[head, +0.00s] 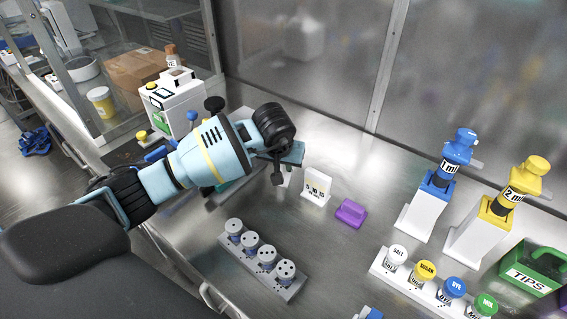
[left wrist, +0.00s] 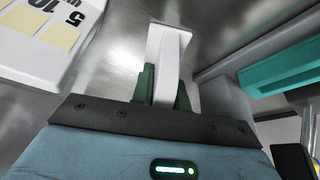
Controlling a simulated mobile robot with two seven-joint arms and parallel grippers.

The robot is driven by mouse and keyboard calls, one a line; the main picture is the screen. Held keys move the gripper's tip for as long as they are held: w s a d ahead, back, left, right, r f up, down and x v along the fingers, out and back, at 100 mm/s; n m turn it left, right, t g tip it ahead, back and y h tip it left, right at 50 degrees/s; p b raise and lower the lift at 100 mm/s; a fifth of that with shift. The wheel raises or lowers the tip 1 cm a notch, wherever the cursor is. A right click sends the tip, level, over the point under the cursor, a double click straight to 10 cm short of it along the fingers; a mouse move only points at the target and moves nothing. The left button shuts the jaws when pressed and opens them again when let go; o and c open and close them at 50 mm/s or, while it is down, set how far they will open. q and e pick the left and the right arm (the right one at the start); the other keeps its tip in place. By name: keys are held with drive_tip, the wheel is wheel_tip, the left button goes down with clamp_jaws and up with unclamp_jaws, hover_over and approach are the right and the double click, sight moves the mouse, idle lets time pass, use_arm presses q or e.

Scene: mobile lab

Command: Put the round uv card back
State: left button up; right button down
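My left gripper (head: 280,168) is over the bench, left of the white marked card (head: 316,186). In the left wrist view its dark green fingers (left wrist: 163,88) are closed on both sides of a thin white piece (left wrist: 168,45) with a wider far end. This looks like the uv card seen edge-on; its face and any round mark are hidden. My right gripper is not in view.
A purple block (head: 351,212) lies right of the marked card. A grey rack (head: 290,287) of dotted-lid jars stands in front. Blue (head: 438,185) and yellow (head: 495,212) pipettes on stands, labelled jars (head: 427,271) and a green tips box (head: 535,268) are at right. A white machine (head: 175,105) stands behind left.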

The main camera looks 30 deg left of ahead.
use_arm(q)
drive_tip(key=o, duration=0.4)
drive_tip(key=shift+r, duration=0.3)
drive_tip(key=p+v, duration=0.1)
drive_tip(key=v, duration=1)
drive_tip(key=shift+s+r, duration=0.2)
drive_tip(key=shift+r, duration=0.15)
